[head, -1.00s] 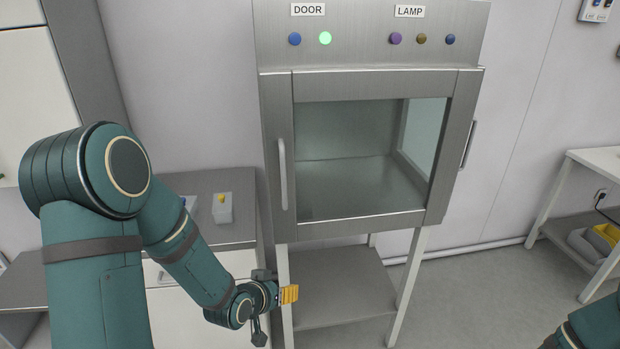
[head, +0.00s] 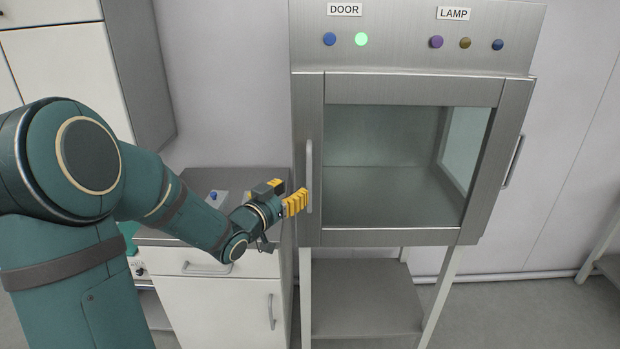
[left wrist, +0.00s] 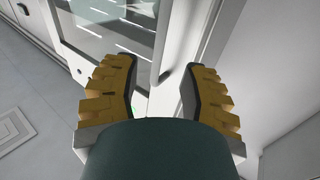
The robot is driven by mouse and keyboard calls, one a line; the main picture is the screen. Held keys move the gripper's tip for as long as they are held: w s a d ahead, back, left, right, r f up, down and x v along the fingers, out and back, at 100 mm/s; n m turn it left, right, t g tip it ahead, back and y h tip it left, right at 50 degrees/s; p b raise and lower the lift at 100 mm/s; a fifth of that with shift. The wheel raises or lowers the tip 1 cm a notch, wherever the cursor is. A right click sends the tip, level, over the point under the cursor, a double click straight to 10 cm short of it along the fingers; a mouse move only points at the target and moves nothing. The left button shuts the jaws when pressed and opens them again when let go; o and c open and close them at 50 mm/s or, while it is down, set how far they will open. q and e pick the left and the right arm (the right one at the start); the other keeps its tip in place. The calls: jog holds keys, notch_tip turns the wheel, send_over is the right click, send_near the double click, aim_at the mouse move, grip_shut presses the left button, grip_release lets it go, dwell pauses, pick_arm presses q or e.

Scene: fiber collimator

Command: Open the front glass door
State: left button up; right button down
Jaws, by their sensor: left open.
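The front glass door (head: 390,165) of the metal cabinet is closed in the head view. Its vertical bar handle (head: 309,176) is on the door's left side. My left gripper (head: 297,203) is just left of the handle's lower part, its yellow fingers toward it. In the left wrist view the gripper (left wrist: 157,95) is open, its two yellow fingers apart. A pale bar, apparently the handle (left wrist: 161,50), shows ahead between the fingertips. I cannot tell whether they touch it. The right gripper is out of view.
The panel above the door has a DOOR label (head: 344,9) with a blue button (head: 329,39) and a lit green one (head: 361,39). A second handle (head: 513,161) is on the cabinet's right side. A drawer unit (head: 215,300) stands at left.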

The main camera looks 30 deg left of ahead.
aim_at(308, 179)
pick_arm(q)
jog(key=w, duration=0.8)
jog(key=shift+d, duration=0.2)
jog(key=shift+s, duration=0.1)
grip_shut()
